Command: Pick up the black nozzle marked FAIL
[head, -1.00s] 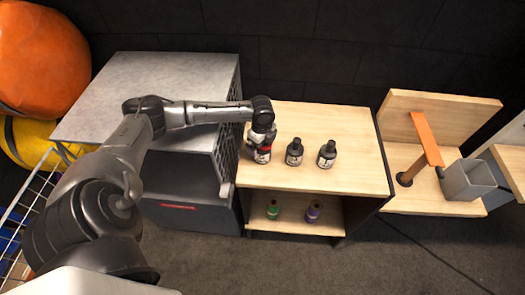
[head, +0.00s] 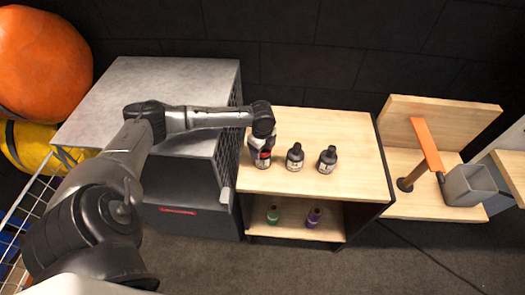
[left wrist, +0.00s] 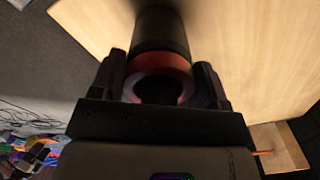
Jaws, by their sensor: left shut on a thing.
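My left gripper (head: 262,150) reaches down over the left end of the wooden cabinet top. It is shut on a black nozzle (head: 261,163) with a red band and a pale label, which is partly hidden by the jaws. In the left wrist view the dark nozzle (left wrist: 162,35) with its red ring sits between the two fingers (left wrist: 160,85). Two more black nozzles with pale labels, the middle one (head: 295,158) and the right one (head: 328,160), stand upright to its right. The label writing is too small to read. My right gripper is not in view.
A green-banded nozzle (head: 273,214) and a purple-banded nozzle (head: 313,217) stand on the lower shelf (head: 293,231). A grey box unit (head: 190,75) adjoins the cabinet (head: 345,125) on the left.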

